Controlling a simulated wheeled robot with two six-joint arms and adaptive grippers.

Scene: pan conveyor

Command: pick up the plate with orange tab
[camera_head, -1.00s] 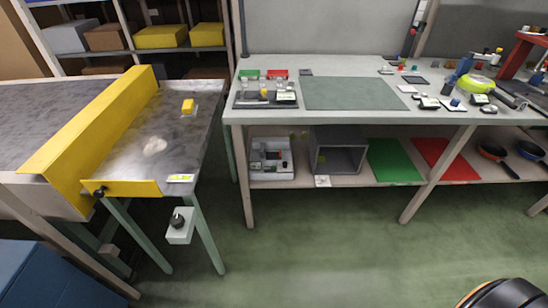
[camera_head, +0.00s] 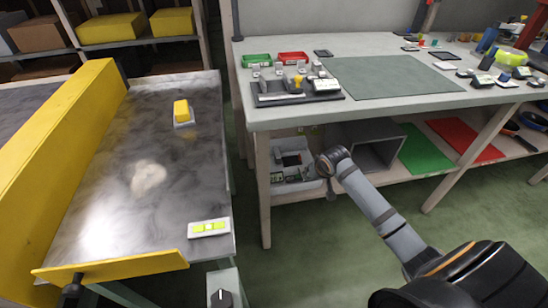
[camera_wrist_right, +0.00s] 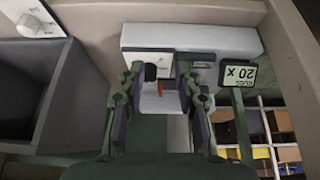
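On the conveyor table in the head view lies a small pale plate with a raised yellow-orange block (camera_head: 182,111) near the far end. A second pale plate with yellow-green bars (camera_head: 209,228) lies near the front right edge. I see no clearly orange tab on either. My right arm (camera_head: 375,205) reaches from the lower right toward the shelf under the workbench. In the right wrist view my right gripper (camera_wrist_right: 160,76) is open, with a gap between its fingers. A small orange-red piece (camera_wrist_right: 160,89) shows beyond the gap. My left gripper is out of view.
A yellow rail (camera_head: 60,150) runs along the conveyor and a yellow stop (camera_head: 112,266) crosses its front. The workbench (camera_head: 300,115) carries a black tray (camera_head: 300,98) and a grey-green mat (camera_head: 395,82). A grey open box (camera_head: 372,150) stands on the lower shelf.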

